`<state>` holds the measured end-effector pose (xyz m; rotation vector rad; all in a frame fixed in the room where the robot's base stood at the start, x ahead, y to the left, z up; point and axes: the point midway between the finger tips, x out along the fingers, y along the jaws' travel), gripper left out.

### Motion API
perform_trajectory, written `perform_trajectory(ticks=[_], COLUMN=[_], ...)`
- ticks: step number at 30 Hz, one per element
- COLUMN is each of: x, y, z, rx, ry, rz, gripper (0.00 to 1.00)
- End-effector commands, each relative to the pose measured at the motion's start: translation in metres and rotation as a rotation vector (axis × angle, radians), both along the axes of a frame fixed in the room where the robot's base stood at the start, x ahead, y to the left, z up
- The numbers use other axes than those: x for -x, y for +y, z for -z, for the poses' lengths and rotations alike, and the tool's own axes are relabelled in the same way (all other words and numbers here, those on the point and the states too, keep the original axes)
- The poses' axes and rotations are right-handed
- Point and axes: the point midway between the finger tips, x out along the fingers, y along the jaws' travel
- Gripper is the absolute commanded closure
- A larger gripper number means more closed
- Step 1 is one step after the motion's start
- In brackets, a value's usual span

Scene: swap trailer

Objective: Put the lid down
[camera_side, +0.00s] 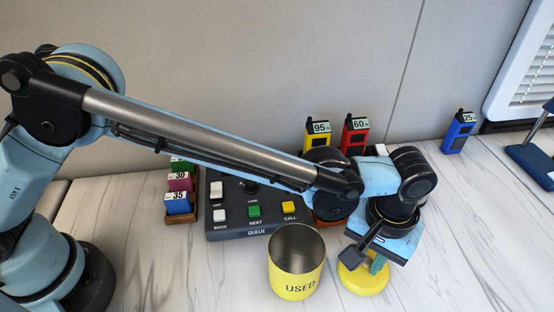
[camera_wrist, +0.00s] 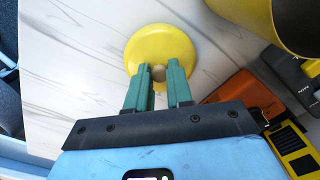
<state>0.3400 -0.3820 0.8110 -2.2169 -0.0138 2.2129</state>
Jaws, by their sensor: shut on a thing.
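The yellow round lid (camera_side: 362,281) is just right of the open yellow bin marked USED (camera_side: 296,265). In the wrist view the lid (camera_wrist: 160,42) lies flat across the fingertips, with a pale knob at its middle. My gripper (camera_side: 376,265) has green fingers, shut on the lid's knob; they also show in the wrist view (camera_wrist: 158,75). The lid is low, close to the table; I cannot tell whether it touches. The bin's mouth is uncovered, and part of the bin (camera_wrist: 285,20) shows at the upper right of the wrist view.
A dark queue panel (camera_side: 258,212) with coloured buttons stands behind the bin. Left of it is a rack of numbered blocks (camera_side: 178,203). Yellow (camera_side: 317,138) and red (camera_side: 354,135) handsets stand behind my wrist; a blue one (camera_side: 459,132) is farther right. The right front table (camera_side: 460,240) is clear.

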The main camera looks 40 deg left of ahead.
Motion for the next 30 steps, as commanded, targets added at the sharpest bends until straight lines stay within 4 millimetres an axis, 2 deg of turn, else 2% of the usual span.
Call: perform_trajectory(ticks=[3, 14, 15, 19, 30], x=[0.0003, 0.0004, 0.0004, 0.0004, 0.0005], y=[0.0, -0.0002, -0.0002, -0.0001, -0.0001], z=[0.0065, 0.0097, 0.0091, 0.009, 0.0036], rx=[0.0, 0.0, 0.0, 0.0, 0.0], ry=[0.0, 0.0, 0.0, 0.0, 0.0], rz=[0.0, 0.0, 0.0, 0.0, 0.0], gripper=[1.0, 1.0, 0.73, 0.54, 0.54])
